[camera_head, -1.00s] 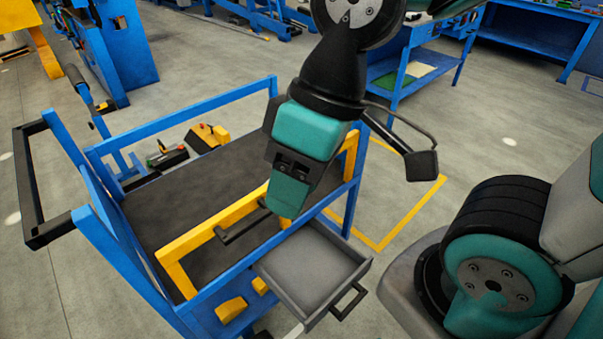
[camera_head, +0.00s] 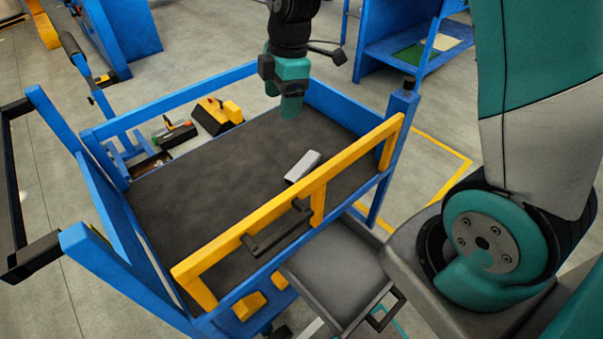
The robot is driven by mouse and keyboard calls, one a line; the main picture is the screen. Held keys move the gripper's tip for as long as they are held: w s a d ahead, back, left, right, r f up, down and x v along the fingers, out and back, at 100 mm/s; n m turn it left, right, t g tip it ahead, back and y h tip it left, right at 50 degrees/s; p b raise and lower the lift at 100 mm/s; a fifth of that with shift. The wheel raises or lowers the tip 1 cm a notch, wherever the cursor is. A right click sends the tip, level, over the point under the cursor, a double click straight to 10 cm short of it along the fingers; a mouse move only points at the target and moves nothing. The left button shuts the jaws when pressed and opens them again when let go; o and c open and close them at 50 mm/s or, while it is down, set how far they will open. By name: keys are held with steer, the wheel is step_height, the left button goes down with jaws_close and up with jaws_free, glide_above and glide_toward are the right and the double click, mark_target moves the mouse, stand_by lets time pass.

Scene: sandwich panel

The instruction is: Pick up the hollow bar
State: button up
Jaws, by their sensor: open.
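A short light grey bar (camera_head: 302,166), which looks like the hollow bar, lies on the dark top of the blue cart (camera_head: 215,175). It lies at a slant behind the yellow rail; its open ends are too small to make out. My gripper (camera_head: 290,108) points down over the far side of the cart top, behind the bar and slightly left of it. It is apart from the bar and holds nothing that I can see. The gap between its fingers is hard to see from this side.
A yellow rail (camera_head: 245,227) with a black handle runs along the cart's near side, and blue rails edge the rest. An open grey drawer (camera_head: 335,275) sticks out in front. Small tools (camera_head: 175,132) sit beyond the far rail. Most of the cart top is bare.

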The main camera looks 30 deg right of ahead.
steer(key=w+d+f+n+h+b, duration=0.1)
steer(key=w+d+f+n, duration=0.3)
steer(key=f, duration=0.3)
steer(key=w+d+f+n+h+b, duration=0.1)
steer(key=w+d+f+n, duration=0.15)
steer(key=d+f, duration=0.4)
glide_above(303, 165)
steer(key=shift+m+g, duration=0.25)
steer(key=shift+g, duration=0.05)
steer(key=f, duration=1.1)
steer(key=shift+d+f+p, duration=0.2)
steer(key=shift+f+p, duration=0.1)
steer(key=shift+f, duration=0.05)
steer(key=shift+a+f, duration=0.2)
steer(key=shift+f, duration=2.75)
steer(key=c, duration=1.2)
steer(key=shift+o, duration=0.2)
steer(key=shift+r, duration=0.1)
